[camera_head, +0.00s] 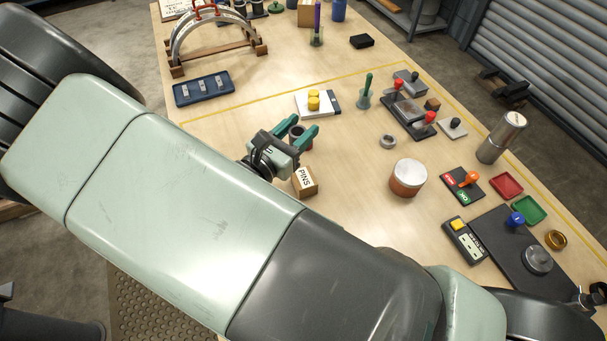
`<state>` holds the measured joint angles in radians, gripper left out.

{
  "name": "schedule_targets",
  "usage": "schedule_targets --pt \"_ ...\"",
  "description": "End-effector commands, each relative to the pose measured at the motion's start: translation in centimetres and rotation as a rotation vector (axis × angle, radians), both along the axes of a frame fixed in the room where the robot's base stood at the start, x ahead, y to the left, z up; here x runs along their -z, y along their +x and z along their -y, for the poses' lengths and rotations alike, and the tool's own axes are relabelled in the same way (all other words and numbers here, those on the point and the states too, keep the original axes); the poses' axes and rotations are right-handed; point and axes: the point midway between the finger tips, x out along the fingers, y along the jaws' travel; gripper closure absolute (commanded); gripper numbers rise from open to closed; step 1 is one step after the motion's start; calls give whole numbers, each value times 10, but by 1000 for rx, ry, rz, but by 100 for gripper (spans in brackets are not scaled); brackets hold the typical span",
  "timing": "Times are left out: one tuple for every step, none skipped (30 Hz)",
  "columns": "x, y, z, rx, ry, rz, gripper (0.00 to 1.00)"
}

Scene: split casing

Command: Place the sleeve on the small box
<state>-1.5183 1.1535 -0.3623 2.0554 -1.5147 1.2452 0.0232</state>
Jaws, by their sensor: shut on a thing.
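My gripper (299,129) has teal fingers and is near the middle of the table. It is shut on a small dark and reddish-brown round piece (297,132), which looks like the sleeve; the hand and fingers hide part of it. A small cardboard box labelled PINS (305,181) stands on the table just below my gripper in the picture, partly hidden by my arm. The held piece appears apart from this box. I cannot tell its height above the table.
A white-topped round tin (408,178) stands to the right, with a grey ring (387,141) above it. Bare table lies between the gripper and the tin.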

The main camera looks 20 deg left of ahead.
Motion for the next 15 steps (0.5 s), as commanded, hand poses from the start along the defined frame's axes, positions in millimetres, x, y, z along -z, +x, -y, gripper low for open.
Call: schedule_targets --pt "-4 -5 7 -3 0 -2 94" --pt "-5 -7 11 -5 -1 -3 94" --pt "-6 -9 14 -7 -1 -4 94" --pt "-5 -10 16 -8 -2 -5 94" --pt "-3 -11 18 -9 -3 -6 94" --pt "2 -11 19 -10 -3 -6 94" --pt "7 -12 20 -11 -3 -6 94" --pt "13 -12 20 -11 -4 -6 94" --pt "21 -12 20 -11 -4 -6 94" --pt "26 -12 20 -11 -4 -5 94" --pt "32 -11 20 -11 -4 -5 94" --pt "38 -11 20 -11 -2 -5 94" --pt "42 -11 20 -11 -2 -5 94" --pt "45 -11 20 -10 -2 -5 94" --pt "48 -11 19 -10 0 -4 94"
